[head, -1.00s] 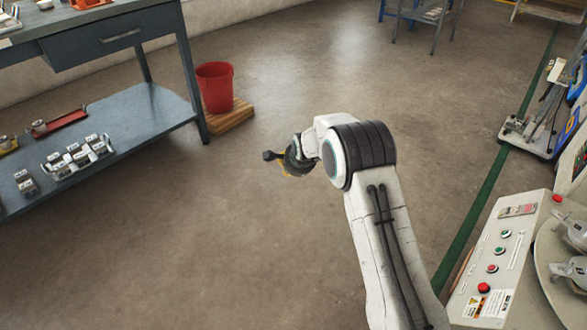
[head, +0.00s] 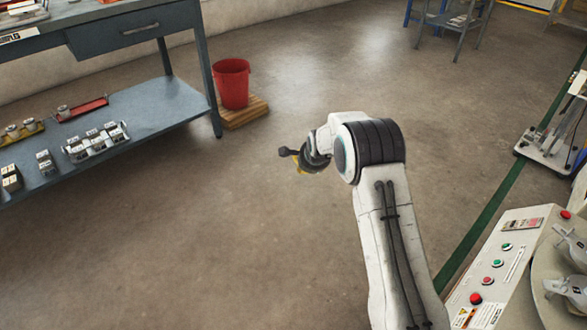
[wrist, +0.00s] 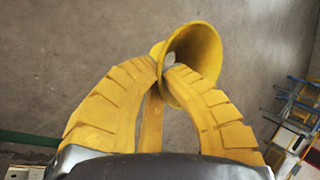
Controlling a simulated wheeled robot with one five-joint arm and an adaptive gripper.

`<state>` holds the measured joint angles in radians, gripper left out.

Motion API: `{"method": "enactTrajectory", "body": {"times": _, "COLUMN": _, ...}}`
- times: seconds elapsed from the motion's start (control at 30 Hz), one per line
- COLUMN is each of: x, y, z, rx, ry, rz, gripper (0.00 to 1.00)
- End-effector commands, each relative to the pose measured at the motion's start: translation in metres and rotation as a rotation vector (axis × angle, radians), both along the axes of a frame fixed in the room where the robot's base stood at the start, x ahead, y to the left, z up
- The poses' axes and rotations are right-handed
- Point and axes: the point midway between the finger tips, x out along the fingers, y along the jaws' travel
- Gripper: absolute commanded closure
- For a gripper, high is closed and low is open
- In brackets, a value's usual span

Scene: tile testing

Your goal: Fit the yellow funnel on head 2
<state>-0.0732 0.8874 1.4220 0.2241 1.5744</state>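The yellow funnel (wrist: 190,60) is at the top middle of the wrist view, its wide mouth tilted to the upper right. My gripper (wrist: 168,66) has yellow ribbed fingers closed on the funnel's side. In the head view my gripper (head: 292,156) is small and hangs over open floor; the funnel is hard to make out there. At the lower right, a machine has a round plate (head: 547,284) with metal heads (head: 570,290) on it, cut off by the picture edge. I cannot tell which is head 2.
The machine's control panel (head: 497,262) has coloured buttons. A blue-grey workbench (head: 150,105) with metal parts on its lower shelf stands at the left. A red bucket (head: 231,84) sits on a wooden pallet (head: 243,113). The middle floor is clear.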

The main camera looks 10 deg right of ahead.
Motion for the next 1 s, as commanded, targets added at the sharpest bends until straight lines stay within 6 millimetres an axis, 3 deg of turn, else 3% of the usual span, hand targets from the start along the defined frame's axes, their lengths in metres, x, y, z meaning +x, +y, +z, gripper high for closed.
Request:
{"method": "enactTrajectory", "body": {"times": 0.17, "x": 0.002, "y": -0.051, "z": 0.002, "rx": 0.000, "ry": 0.001, "rz": -0.081, "gripper": 1.00}}
{"method": "enactTrajectory", "body": {"times": 0.47, "x": -0.011, "y": -0.178, "z": 0.008, "rx": 0.002, "ry": 0.004, "rz": -0.283, "gripper": 1.00}}
{"method": "enactTrajectory", "body": {"times": 0.77, "x": -0.049, "y": -0.302, "z": 0.015, "rx": 0.004, "ry": 0.006, "rz": -0.490, "gripper": 1.00}}
{"method": "enactTrajectory", "body": {"times": 1.0, "x": -0.097, "y": -0.395, "z": 0.021, "rx": 0.007, "ry": 0.008, "rz": -0.654, "gripper": 1.00}}
